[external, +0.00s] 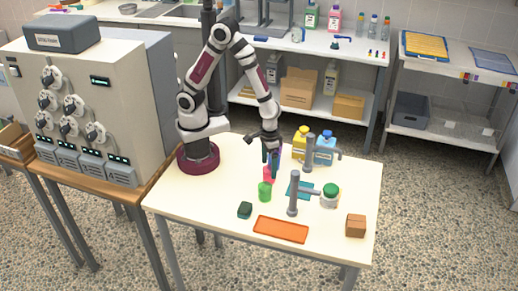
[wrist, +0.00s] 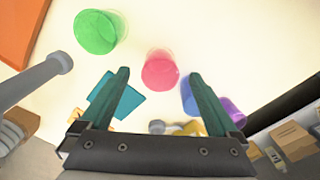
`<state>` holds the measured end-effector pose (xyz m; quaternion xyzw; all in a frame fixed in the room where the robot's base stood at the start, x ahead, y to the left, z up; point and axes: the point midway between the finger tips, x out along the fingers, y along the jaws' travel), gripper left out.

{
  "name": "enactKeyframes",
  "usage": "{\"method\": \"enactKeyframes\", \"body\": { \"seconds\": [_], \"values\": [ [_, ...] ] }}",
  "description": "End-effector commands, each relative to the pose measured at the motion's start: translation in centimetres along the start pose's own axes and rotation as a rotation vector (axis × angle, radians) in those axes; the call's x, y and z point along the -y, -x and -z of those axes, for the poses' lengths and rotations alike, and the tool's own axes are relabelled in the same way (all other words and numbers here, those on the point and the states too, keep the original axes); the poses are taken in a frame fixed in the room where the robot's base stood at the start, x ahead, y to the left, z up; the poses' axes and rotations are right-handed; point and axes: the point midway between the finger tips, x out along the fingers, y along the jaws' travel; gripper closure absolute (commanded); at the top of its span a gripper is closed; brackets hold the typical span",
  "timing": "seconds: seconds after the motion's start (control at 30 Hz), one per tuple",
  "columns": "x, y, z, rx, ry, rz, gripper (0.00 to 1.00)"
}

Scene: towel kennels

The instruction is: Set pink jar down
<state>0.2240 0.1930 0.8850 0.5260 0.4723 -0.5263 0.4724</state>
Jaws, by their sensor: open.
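The pink jar (wrist: 160,70) stands on the white table in the wrist view, just beyond and between my fingertips, with a gap on both sides. In the external view the pink jar (external: 268,175) shows directly below my gripper (external: 272,158), partly covered by it. My gripper (wrist: 157,82) is open, its two green fingers spread, and nothing is between them that I can see as held. Whether the jar's base touches the table is hard to tell.
A green cup (external: 265,191) stands close in front of the jar. A purple jar (wrist: 228,108) is near my right finger. Grey posts (external: 294,195) rise nearby.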

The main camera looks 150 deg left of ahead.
Motion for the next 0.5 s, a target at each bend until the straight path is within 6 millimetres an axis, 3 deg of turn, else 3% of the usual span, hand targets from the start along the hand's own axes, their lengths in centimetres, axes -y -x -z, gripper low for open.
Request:
{"method": "enactKeyframes", "body": {
  "seconds": [0.23,0.5],
  "values": [
    [0.1,-4.6,0.2,0.002,-0.001,0.002,0.04],
    [0.1,-5.3,0.3,-0.001,-0.003,-0.001,0.04]
  ]
}}
